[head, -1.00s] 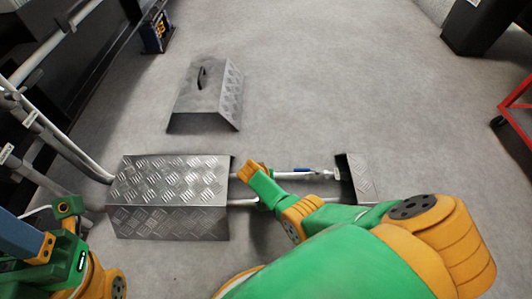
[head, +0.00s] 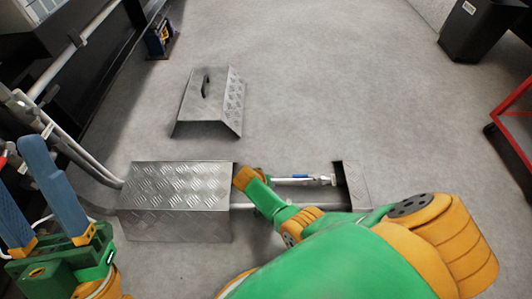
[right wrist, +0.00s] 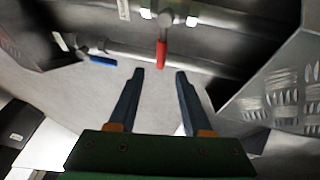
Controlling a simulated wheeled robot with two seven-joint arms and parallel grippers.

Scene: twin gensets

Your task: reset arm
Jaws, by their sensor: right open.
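My left gripper (head: 22,172) is at the left edge of the head view, its two blue fingers pointing up and spread apart with nothing between them. My right arm reaches in from the bottom right of the head view, over the pipe gap between the tread-plate covers; its fingers are hidden there. In the right wrist view my right gripper (right wrist: 160,73) is open and empty. A red valve handle (right wrist: 162,54) is just beyond and between its fingertips, apart from them. A blue handle (right wrist: 103,61) lies on a pipe to the left; it also shows in the head view (head: 301,177).
A tread-plate cover (head: 178,188) spans the pipes left of my right wrist, and a smaller one (head: 355,186) stands right. A loose cover with a black handle (head: 190,102) lies on the floor behind. A red cart (head: 510,112) is at right. The middle floor is clear.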

